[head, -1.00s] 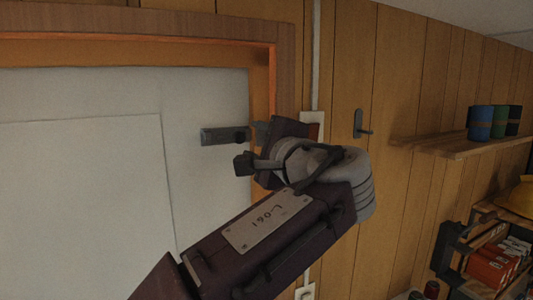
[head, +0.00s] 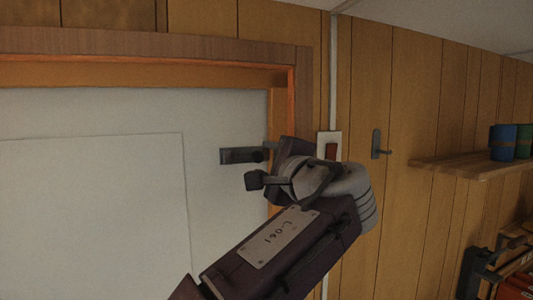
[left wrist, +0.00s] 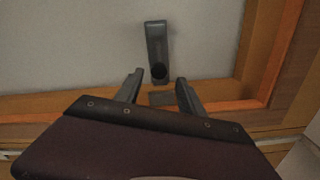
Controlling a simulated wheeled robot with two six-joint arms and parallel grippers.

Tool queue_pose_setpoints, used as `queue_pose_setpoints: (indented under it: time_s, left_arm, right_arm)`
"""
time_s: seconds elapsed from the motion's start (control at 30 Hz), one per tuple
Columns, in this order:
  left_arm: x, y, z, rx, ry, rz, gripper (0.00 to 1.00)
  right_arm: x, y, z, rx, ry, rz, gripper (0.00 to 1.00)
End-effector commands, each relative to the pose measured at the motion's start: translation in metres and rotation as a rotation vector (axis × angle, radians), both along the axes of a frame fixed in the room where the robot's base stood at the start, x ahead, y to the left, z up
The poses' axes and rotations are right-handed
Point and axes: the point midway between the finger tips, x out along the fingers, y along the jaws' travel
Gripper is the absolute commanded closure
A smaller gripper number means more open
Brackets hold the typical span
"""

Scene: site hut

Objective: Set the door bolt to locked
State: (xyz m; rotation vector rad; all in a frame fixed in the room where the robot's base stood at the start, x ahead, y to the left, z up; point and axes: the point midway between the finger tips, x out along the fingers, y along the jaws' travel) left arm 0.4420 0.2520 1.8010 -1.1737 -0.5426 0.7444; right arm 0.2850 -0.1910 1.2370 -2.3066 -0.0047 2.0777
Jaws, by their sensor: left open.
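The door bolt (head: 238,155) is a dark grey plate with a round dark knob, mounted on the pale door near its right edge. In the left wrist view the bolt (left wrist: 156,42) points towards the door frame. A small grey keeper (left wrist: 162,98) sits on the frame, with a narrow gap between it and the bolt's end. My left gripper (left wrist: 159,77) is open, its fingertips on either side of the knob in the picture; I cannot tell whether they touch it. In the head view my left gripper (head: 261,170) partly covers the frame beside the bolt. My right gripper is not in view.
The door (head: 90,210) sits in an orange-brown frame. Right of it are a switch with a red rocker (head: 331,150) and a grey wall hook (head: 377,145). A wooden shelf (head: 465,167) carries blue and green rolls. A dark rack stands at lower right.

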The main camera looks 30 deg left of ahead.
Motion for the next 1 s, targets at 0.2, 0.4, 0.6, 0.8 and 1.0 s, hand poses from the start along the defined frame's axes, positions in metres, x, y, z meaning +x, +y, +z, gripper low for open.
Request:
queue_pose_setpoints:
  time_s: [0.2, 0.4, 0.6, 0.8, 1.0]
  left_arm:
    - [0.024, 0.029, 0.004, 0.001, 0.002, 0.003, 0.54]
    - [0.031, 0.036, 0.0, 0.0, 0.0, -0.001, 0.54]
    - [0.031, 0.035, 0.0, 0.0, 0.0, -0.001, 0.65]
    - [0.031, 0.035, 0.0, 0.001, -0.001, -0.001, 1.0]
    - [0.03, 0.035, 0.001, 0.001, -0.002, -0.002, 1.0]
  right_arm:
    - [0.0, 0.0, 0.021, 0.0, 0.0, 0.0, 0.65]
    - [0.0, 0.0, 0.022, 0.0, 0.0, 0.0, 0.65]
    - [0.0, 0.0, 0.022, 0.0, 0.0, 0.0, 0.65]
    - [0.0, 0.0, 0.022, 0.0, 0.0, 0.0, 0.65]
    - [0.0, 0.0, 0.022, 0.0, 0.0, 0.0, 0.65]
